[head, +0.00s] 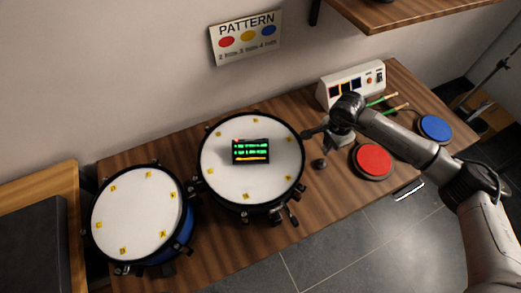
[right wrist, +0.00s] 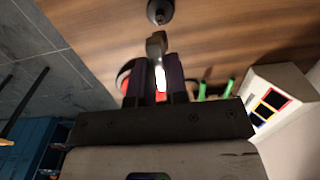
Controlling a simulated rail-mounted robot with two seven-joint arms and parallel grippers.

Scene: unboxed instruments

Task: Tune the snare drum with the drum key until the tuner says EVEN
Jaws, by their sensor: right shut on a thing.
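The snare drum (head: 220,180) with a white head and yellow tags around its rim stands mid-table in the head view. The tuner (head: 251,151), a small black display, lies on its head with green lines and an orange bar; its text is too small to read. My right gripper (head: 322,133) is just right of the drum's rim. In the right wrist view the right gripper (right wrist: 158,65) is shut on a grey metal piece, seemingly the drum key (right wrist: 156,43), partly hidden by the fingers. I cannot tell whether it touches a lug. My left gripper is not in view.
A blue drum (head: 133,215) with lettered tags stands left. A red pad (head: 372,161) and a blue pad (head: 435,128) lie right, near a white box (head: 352,84) and green sticks (head: 391,107). A dark round knob (head: 320,164) is beside the snare drum. A pattern sign (head: 246,38) hangs behind.

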